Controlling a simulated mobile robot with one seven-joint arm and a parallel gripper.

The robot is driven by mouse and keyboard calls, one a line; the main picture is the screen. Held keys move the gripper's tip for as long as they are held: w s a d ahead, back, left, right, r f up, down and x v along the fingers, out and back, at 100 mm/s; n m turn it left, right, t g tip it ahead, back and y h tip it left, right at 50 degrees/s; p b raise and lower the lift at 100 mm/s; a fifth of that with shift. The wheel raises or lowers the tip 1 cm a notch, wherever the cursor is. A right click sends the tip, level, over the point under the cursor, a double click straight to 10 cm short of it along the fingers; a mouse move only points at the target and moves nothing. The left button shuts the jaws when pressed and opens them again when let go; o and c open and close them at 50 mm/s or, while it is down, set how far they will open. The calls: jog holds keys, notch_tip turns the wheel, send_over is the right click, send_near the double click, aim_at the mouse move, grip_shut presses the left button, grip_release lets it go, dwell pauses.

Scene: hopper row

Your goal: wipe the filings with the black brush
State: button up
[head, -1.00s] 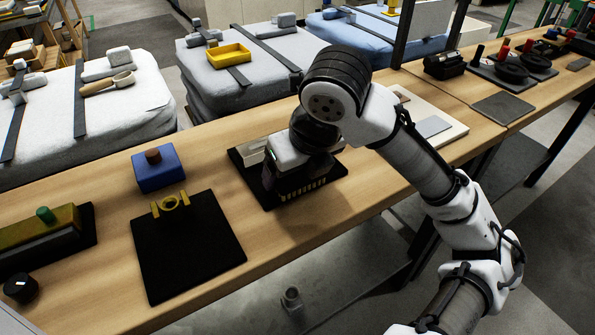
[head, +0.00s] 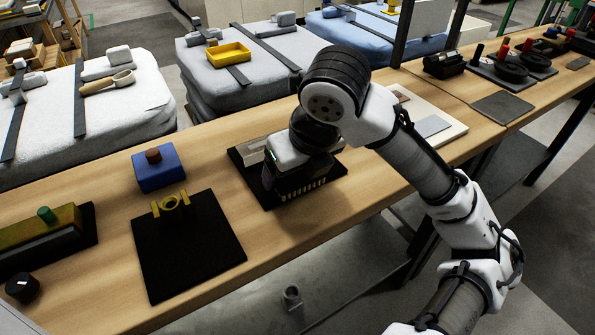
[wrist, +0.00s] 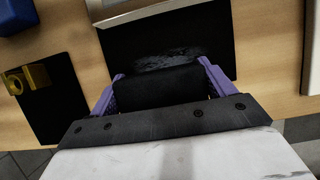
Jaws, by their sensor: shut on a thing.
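In the wrist view, the black brush (wrist: 158,88) is a dark block held between the purple fingers of my gripper (wrist: 161,70), which is shut on it. The filings (wrist: 168,58) are a grey speckled patch on a black plate (wrist: 216,38), just beyond the brush's far edge. The brush hides any filings beneath it, and I cannot tell whether it touches the plate. In the head view, my gripper (head: 280,178) is low over the same plate (head: 242,172); my wrist hides most of the brush and the filings.
A pale block (head: 253,151) lies along the plate's far side. To the left are a blue block (head: 158,168) with a brown knob and a black mat (head: 188,250) with a yellow bracket (head: 169,203). A pale board (head: 440,122) lies to the right. Bare wood (head: 110,230) shows between them.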

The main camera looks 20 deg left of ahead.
jog(key=shift+r, duration=0.1)
dwell(0.7)
jog(key=shift+w, duration=0.1)
jog(key=shift+w+a, duration=0.65)
jog(key=shift+a, duration=0.25)
jog(key=shift+w+a, duration=0.65)
jog(key=shift+a, duration=0.2)
jog(key=s+d, duration=0.2)
jog(key=shift+d+p, duration=0.3)
jog(key=shift+d, duration=0.1)
jog(key=shift+s+d+f, duration=0.25)
jog(key=shift+s+d, duration=0.15)
jog(key=shift+s, duration=0.05)
